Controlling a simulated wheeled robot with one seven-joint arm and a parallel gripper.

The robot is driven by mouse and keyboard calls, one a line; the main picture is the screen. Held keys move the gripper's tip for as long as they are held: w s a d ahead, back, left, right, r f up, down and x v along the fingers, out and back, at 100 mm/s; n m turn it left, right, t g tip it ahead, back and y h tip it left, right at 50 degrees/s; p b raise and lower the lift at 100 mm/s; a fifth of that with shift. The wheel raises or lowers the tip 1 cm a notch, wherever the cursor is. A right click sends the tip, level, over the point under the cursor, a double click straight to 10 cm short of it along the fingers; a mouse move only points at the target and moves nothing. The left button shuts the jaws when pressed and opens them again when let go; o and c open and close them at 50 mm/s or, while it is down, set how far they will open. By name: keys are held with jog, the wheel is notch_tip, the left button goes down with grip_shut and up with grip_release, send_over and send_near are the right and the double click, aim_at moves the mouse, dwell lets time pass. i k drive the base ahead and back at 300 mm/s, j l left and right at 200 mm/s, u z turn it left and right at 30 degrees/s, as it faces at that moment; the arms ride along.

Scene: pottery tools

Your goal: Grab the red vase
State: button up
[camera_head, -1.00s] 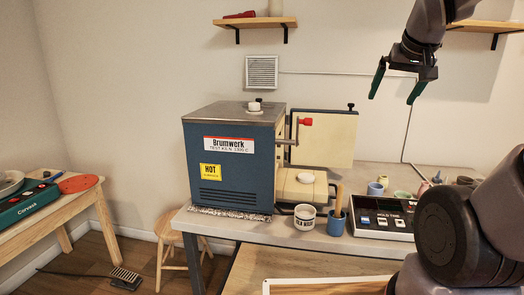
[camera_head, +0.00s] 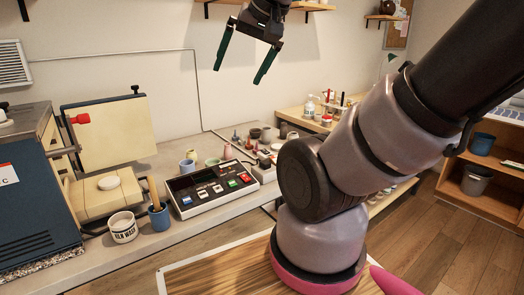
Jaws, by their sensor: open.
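My gripper (camera_head: 240,74) is in the upper middle of the head view, in front of the wall. Its two dark green-edged fingers are spread wide, with nothing between them. I cannot pick out a red vase with certainty. A small reddish bottle-like shape (camera_head: 235,137) stands among little pots at the back of the grey bench, below my gripper and well apart from it. A dark brown pot (camera_head: 387,7) sits on a wall shelf at the upper right. My arm hides part of the right side.
A blue kiln (camera_head: 40,205) with its door (camera_head: 105,133) open stands at left. A control box (camera_head: 212,187), a white pot (camera_head: 122,227) and a blue cup (camera_head: 159,217) are on the bench (camera_head: 190,235). A wooden shelf unit (camera_head: 485,190) stands at right, with open floor before it.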

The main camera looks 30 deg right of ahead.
aim_at(228, 152)
jog(key=z, duration=0.35)
jog(key=i+l+u, duration=0.3)
jog(key=l+u, duration=0.3)
jog(key=i+l+u, duration=0.1)
jog(key=l+u, duration=0.2)
jog(key=l, duration=0.15)
jog(key=l+u, duration=0.25)
jog(key=l, duration=0.15)
jog(key=i, duration=0.05)
